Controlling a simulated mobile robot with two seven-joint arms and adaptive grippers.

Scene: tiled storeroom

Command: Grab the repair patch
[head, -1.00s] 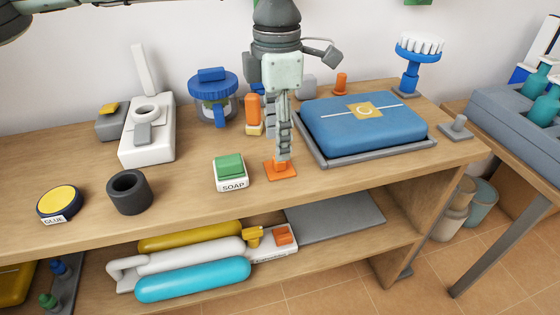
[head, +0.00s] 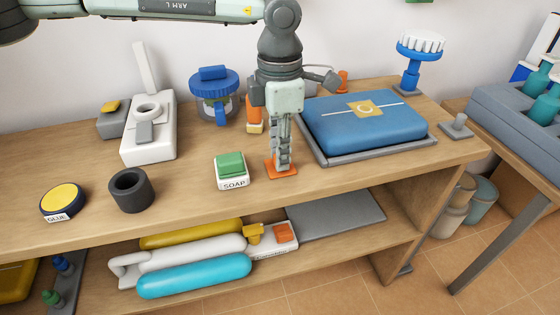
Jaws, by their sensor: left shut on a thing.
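The repair patch appears to be the flat orange square (head: 273,173) on the bench top, right of the soap. My left gripper (head: 283,163) points straight down onto it, its fingers shut on its middle part. The fingers hide the centre of the patch, and its orange edges show around them. The patch still appears to lie on the wood. My right gripper is not in view.
The soap box (head: 231,171) is close on the left, and the blue case in its grey tray (head: 370,155) is close on the right. An orange bottle (head: 254,116) stands behind. Bare wood lies in front.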

